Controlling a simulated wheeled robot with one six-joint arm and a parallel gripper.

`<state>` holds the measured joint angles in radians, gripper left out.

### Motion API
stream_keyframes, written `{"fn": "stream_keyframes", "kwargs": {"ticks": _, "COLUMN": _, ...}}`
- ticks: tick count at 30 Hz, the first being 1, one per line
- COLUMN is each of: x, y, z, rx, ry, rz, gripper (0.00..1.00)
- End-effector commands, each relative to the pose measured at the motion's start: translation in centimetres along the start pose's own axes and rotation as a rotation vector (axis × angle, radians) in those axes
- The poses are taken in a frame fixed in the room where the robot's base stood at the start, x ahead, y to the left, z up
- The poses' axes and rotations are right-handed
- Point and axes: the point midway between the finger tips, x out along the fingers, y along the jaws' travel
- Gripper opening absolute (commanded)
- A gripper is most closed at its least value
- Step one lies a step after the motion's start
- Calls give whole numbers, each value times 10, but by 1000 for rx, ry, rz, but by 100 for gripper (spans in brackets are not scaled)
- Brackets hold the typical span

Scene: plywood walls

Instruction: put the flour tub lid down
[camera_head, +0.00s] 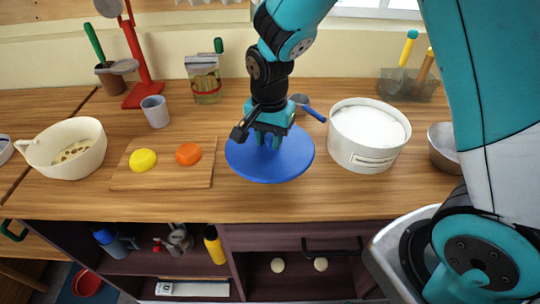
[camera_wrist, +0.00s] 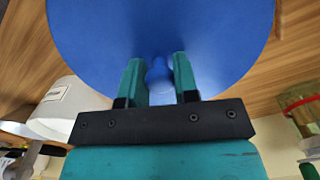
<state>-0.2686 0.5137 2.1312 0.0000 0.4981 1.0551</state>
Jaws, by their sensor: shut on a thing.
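The flour tub lid is a round blue disc (camera_head: 270,166) with a knob in the middle. In the head view it shows over the wooden counter, between the cutting board and the tub; I cannot tell whether it touches the counter. My gripper (camera_head: 268,138) points down at the lid's centre, shut on its knob. In the wrist view the lid (camera_wrist: 225,50) fills the upper middle, and the gripper's teal fingers (camera_wrist: 158,80) stand on either side of the blue knob. The white flour tub (camera_head: 368,138) stands open to the right, with white flour inside.
A cutting board (camera_head: 190,179) with a yellow and an orange piece lies left of the lid. A grey cup (camera_head: 155,111), a glass jar (camera_head: 205,80) and a blue-handled pan (camera_head: 302,103) stand behind. A metal bowl (camera_head: 442,145) is at right. Bare counter (camera_head: 300,203) lies in front.

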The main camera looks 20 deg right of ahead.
Motion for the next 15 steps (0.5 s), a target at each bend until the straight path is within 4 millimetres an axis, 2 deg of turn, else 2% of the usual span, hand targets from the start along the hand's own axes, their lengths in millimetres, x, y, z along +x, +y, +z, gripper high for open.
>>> {"fn": "stream_keyframes", "kwargs": {"ticks": 3, "x": 20, "y": 0, "z": 0, "rx": -1, "ry": -1, "rz": 2, "gripper": 4}}
{"fn": "stream_keyframes", "kwargs": {"ticks": 8, "x": 34, "y": 0, "z": 0, "rx": -1, "ry": 0, "rz": 1, "gripper": 4}}
{"fn": "stream_keyframes", "kwargs": {"ticks": 15, "x": 65, "y": 0, "z": 0, "rx": 0, "ry": -1, "rz": 1, "gripper": 4}}
